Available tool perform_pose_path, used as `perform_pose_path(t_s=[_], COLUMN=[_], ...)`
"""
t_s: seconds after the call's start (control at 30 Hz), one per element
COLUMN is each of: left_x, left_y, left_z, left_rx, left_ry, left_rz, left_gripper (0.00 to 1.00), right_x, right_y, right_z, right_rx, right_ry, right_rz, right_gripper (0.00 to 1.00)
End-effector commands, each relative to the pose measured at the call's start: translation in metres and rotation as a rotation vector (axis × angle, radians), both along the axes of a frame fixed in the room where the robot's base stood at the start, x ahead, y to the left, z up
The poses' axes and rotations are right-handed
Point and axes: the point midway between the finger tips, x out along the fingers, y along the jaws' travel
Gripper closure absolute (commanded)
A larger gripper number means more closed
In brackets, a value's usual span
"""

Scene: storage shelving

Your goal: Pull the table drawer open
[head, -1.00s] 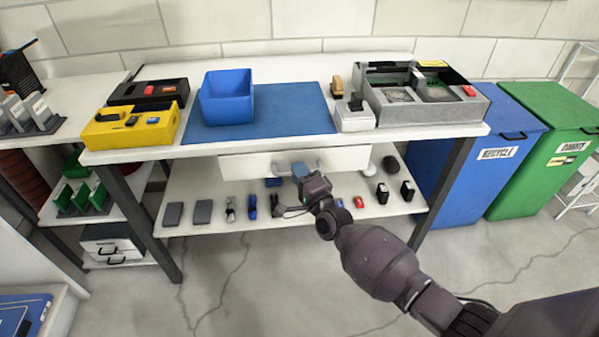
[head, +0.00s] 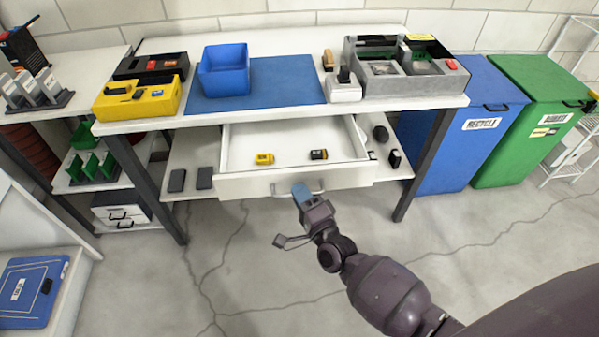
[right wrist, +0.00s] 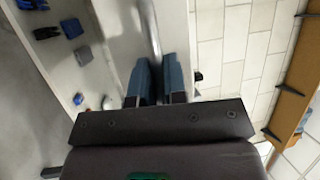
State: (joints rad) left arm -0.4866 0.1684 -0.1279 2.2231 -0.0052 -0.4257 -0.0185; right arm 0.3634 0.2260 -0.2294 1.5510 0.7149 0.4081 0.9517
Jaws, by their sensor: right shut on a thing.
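The white table drawer (head: 240,184) is pulled well out from under the white worktop in the head view. Inside it lie a yellow item (head: 264,158) and a black-and-yellow item (head: 318,154). My right gripper (head: 301,191) is at the drawer front, shut on the metal bar handle (head: 283,190). In the right wrist view, the blue fingers (right wrist: 158,80) close around the bar handle (right wrist: 151,35). The fingertips partly hide the handle. My left gripper is not in view.
The worktop holds a blue bin (head: 223,70), a blue mat (head: 265,86), a yellow box (head: 138,98) and a grey tray unit (head: 415,86). Blue (head: 450,140) and green (head: 525,120) bins stand at right. The floor in front of the drawer is clear.

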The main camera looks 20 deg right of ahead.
Motion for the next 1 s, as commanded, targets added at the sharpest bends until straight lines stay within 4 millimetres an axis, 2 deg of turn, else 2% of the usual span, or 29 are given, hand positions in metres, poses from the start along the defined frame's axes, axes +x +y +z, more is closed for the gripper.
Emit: perform_pose_path(t_s=[0.2,0.4,0.6,0.97,1.0], left_x=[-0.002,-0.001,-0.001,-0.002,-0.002], left_y=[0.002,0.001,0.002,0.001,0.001], left_z=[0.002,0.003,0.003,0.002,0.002], left_rx=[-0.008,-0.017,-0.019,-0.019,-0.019], left_ry=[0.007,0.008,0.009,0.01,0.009], left_rz=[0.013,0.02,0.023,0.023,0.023], left_gripper=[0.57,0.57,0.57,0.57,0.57], right_x=[-0.039,-0.061,-0.07,-0.071,-0.071], right_y=[0.011,0.017,0.02,0.02,0.02], right_z=[0.003,0.002,0.001,0.0,0.0], right_rx=[0.0,-0.001,-0.001,-0.001,-0.001], right_ry=[-0.003,-0.002,-0.002,-0.002,-0.002], right_rz=[0.0,0.0,0.0,0.0,0.0], right_gripper=[1.0,1.0,1.0,1.0,0.83])
